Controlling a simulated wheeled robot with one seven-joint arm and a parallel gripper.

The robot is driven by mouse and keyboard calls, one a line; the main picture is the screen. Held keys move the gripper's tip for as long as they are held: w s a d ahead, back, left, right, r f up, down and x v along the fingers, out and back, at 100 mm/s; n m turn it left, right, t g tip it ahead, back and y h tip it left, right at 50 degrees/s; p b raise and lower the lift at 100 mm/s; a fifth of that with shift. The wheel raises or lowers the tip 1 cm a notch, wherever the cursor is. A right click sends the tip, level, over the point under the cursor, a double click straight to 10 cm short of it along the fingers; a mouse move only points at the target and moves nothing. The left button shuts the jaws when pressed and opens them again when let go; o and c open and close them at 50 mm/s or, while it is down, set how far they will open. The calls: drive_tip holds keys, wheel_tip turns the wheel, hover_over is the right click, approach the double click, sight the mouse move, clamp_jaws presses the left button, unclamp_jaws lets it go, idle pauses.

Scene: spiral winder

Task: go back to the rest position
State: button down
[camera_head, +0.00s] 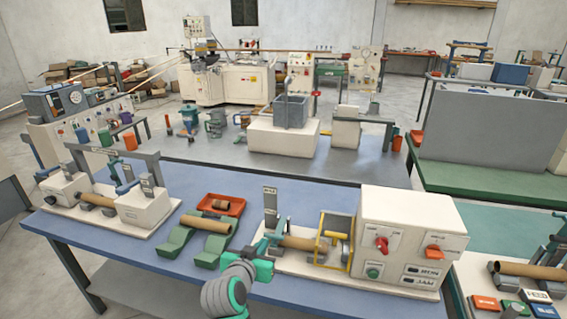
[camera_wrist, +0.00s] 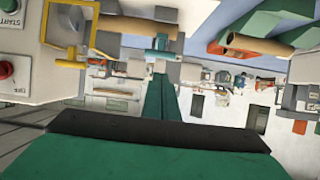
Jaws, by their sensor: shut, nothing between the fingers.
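My gripper (camera_head: 260,250) is green with a grey wrist. It is in the lower middle of the head view, in front of the blue bench's winding machine. In the wrist view my gripper (camera_wrist: 160,82) shows as green fingers together, with nothing held. A cardboard tube (camera_head: 300,243) lies on the machine just right of the gripper in the head view. Whether the fingertips touch the machine cannot be told. A second tube (camera_head: 208,224) rests across green cradles (camera_head: 176,240) to the left.
The white control box (camera_head: 405,240) with a red knob stands right of the gripper, beside a yellow guard frame (camera_head: 335,240). A smaller white machine with a tube (camera_head: 97,200) is at the left. The blue bench (camera_head: 110,250) has bare surface at its front left.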

drive_tip(key=s+f+n+y, duration=0.1)
drive_tip(key=s+f+y, duration=0.3)
drive_tip(key=s+f, duration=1.6)
drive_tip(key=s+d+r, duration=0.2)
drive_tip(key=s+d, duration=0.1)
drive_tip(key=s, duration=0.6)
drive_tip(key=s+d+r+t+h, duration=0.1)
drive_tip(key=s+d+r, duration=0.1)
drive_tip(key=s, duration=0.8)
drive_tip(key=s+d+r+n+t, duration=0.1)
drive_tip(key=s+d, duration=0.3)
drive_tip(key=s, duration=0.6)
drive_tip(key=shift+d+r, duration=0.3)
drive_tip(key=shift+r, duration=0.35)
drive_tip(key=shift+w, duration=0.1)
